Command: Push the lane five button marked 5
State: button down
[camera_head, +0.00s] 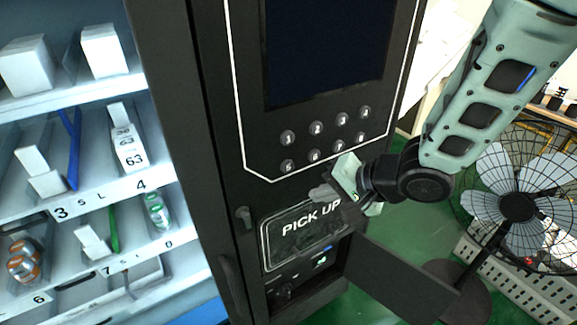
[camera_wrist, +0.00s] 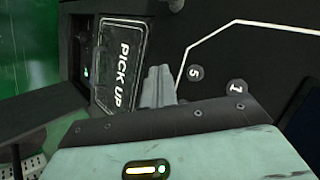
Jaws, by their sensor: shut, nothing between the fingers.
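The round button marked 5 (camera_head: 287,166) is at the left end of the lower button row on the black machine panel. It also shows in the wrist view (camera_wrist: 195,73), right of my fingertips. My gripper (camera_head: 320,193) is shut and empty. Its tips are below and to the right of button 5 in the head view, over the top of the PICK UP flap (camera_head: 292,238), apart from the button. In the wrist view the closed fingers (camera_wrist: 158,88) sit between the PICK UP flap and button 5. Whether they touch the panel cannot be told.
Button 1 (camera_head: 288,137) is just above button 5, with button 6 (camera_head: 314,156) to its right. A dark screen (camera_head: 325,50) is above the buttons. Product shelves (camera_head: 90,195) stand at the left. An open dark door (camera_head: 400,280) juts out below my arm. A fan (camera_head: 516,207) stands at the right.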

aim_at(287, 172)
jog(key=w+a+p, duration=0.2)
jog(key=w+a, duration=0.2)
jog(key=w, duration=0.2)
dwell(0.3)
dwell(1.8)
jog(key=shift+w+a+p, duration=0.3)
jog(key=shift+w+p, duration=0.05)
jog(key=shift+p, duration=0.1)
jog(key=shift+w+a+p, duration=0.2)
jog(key=shift+w+p, duration=0.1)
jog(key=shift+w, duration=0.05)
dwell(0.6)
jog(key=shift+s+d, duration=0.1)
jog(key=shift+s, duration=0.05)
jog(key=shift+s+d, duration=0.35)
jog(key=shift+s, duration=0.2)
